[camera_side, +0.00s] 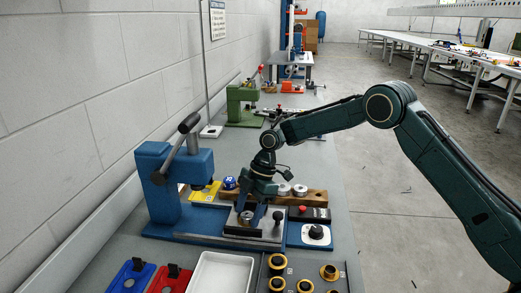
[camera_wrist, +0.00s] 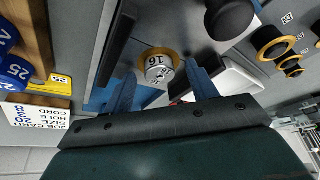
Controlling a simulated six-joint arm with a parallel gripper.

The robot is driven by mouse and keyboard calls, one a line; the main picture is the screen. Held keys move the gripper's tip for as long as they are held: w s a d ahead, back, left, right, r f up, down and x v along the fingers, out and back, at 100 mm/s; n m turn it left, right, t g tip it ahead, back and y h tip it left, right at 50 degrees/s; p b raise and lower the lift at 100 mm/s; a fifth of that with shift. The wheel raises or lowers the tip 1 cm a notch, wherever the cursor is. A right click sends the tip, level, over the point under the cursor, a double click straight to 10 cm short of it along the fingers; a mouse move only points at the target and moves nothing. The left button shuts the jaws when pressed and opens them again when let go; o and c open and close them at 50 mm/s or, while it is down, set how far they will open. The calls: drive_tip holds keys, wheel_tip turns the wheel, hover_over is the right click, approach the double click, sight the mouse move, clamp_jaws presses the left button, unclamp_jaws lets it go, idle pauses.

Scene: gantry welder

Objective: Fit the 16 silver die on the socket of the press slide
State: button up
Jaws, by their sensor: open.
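The silver die marked 16 (camera_wrist: 160,70) stands on the grey press slide, with a brass-coloured ring showing around its base. In the side view the die (camera_side: 246,217) shows low between my fingers, over the slide (camera_side: 240,229). My gripper (camera_wrist: 163,80) is open, with one blue finger on each side of the die and gaps visible between them in the wrist view. It also shows in the side view (camera_side: 251,212), pointing down at the slide. The ring and body hide how the die sits on the socket. The blue press (camera_side: 165,190) stands to the left.
A wooden rack (camera_side: 316,197) with silver dies lies behind. A black knob post (camera_side: 277,217) stands on the slide, close right of my gripper. A white tray (camera_side: 220,275), blue and red plates (camera_side: 165,278), and black-and-brass pieces (camera_side: 278,261) lie in front.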

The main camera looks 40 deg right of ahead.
drive_tip(key=shift+r, duration=0.1)
drive_tip(key=v, duration=1.3)
drive_tip(key=shift+d+r, duration=0.2)
drive_tip(key=shift+r, duration=0.05)
drive_tip(key=shift+r, duration=0.1)
